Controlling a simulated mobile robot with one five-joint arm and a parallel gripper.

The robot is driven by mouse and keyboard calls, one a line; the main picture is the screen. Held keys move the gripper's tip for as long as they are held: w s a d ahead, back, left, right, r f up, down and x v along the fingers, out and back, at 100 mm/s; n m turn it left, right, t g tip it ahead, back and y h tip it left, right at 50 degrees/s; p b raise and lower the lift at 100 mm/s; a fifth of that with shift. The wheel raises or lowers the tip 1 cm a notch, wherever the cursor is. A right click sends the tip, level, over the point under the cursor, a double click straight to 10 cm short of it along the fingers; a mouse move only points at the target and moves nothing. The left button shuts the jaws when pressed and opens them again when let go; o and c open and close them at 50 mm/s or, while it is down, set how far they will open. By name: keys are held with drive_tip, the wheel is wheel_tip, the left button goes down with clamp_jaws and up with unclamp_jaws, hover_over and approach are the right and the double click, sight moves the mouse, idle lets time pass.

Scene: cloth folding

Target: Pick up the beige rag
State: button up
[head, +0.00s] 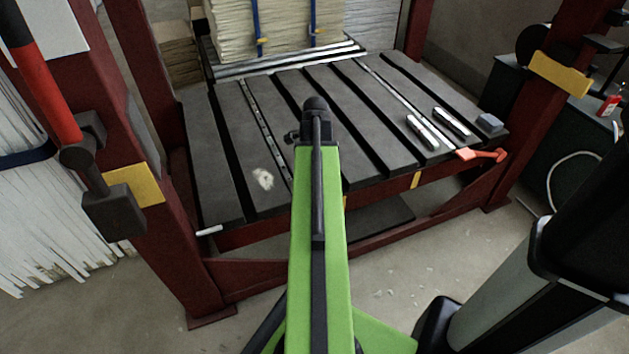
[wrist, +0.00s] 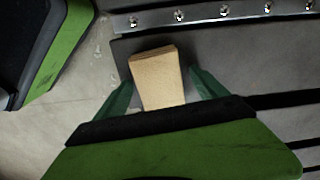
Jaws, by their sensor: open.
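My gripper (wrist: 160,78) is open, with one dark green finger on each side of the rag. Gaps show between the rag and both fingers, and the rag's near end is hidden behind my gripper's black edge. In the head view my green arm reaches over the table, and I cannot make out the rag or the fingertips there; the arm likely covers them.
The slatted table (head: 203,150) stands in a dark red frame. A pale patch (head: 263,179) lies on its left slats. Two metal bars (head: 422,133) and an orange-handled tool (head: 480,154) lie at the right. A strapped pale stack (head: 280,25) stands at the back.

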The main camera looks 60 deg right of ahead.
drive_tip(key=shift+r, duration=0.1)
drive_tip(key=c, duration=1.4)
drive_tip(key=shift+r, duration=0.1)
drive_tip(key=shift+c, duration=0.2)
drive_tip(key=r+p, duration=0.5)
drive_tip(key=shift+s+d+r, duration=0.1)
drive_tip(key=shift+s+d, duration=0.1)
drive_tip(key=shift+s, duration=0.1)
drive_tip(key=s+d+r+p, duration=0.5)
drive_tip(key=s+d+p, duration=0.1)
drive_tip(key=s, duration=0.3)
drive_tip(key=shift+r, duration=0.3)
drive_tip(key=shift+s, duration=0.1)
drive_tip(key=o, duration=0.8)
drive_tip(key=c, duration=0.7)
drive_tip(key=shift+o, duration=0.2)
